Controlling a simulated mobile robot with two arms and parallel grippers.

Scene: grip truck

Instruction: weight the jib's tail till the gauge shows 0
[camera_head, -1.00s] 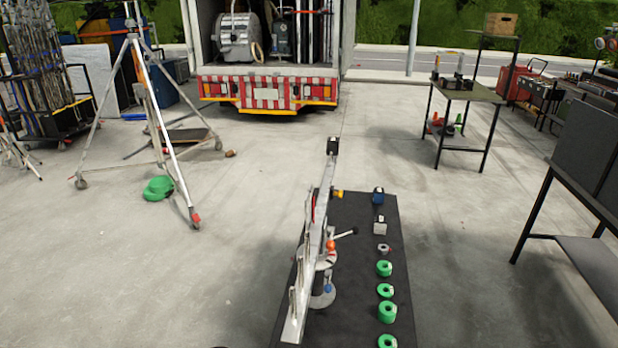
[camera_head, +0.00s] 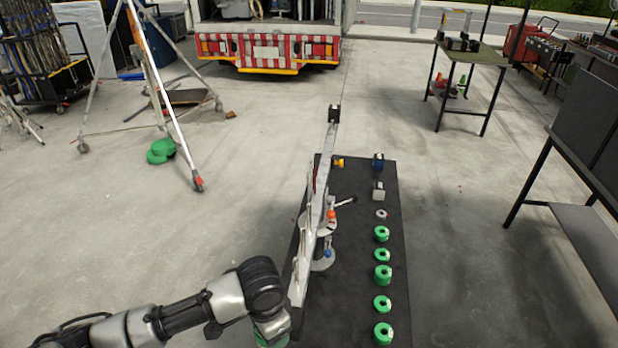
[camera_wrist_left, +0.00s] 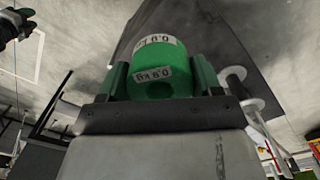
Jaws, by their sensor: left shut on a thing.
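The jib (camera_head: 314,215) is a long pale beam over a black mat (camera_head: 352,270). Its far end carries a black box (camera_head: 334,114); its near end lies just right of my left arm. My left gripper (camera_head: 272,334) is at the bottom of the head view, shut on a green weight (camera_head: 270,342), beside the near end. No gauge reading is legible.
Several green weights (camera_head: 383,272) stand in a line on the mat's right side, with a grey ring (camera_head: 381,214), a grey block (camera_head: 378,190) and a blue block (camera_head: 378,161) beyond. A tripod (camera_head: 170,110) stands left. A dark table (camera_head: 592,240) stands right.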

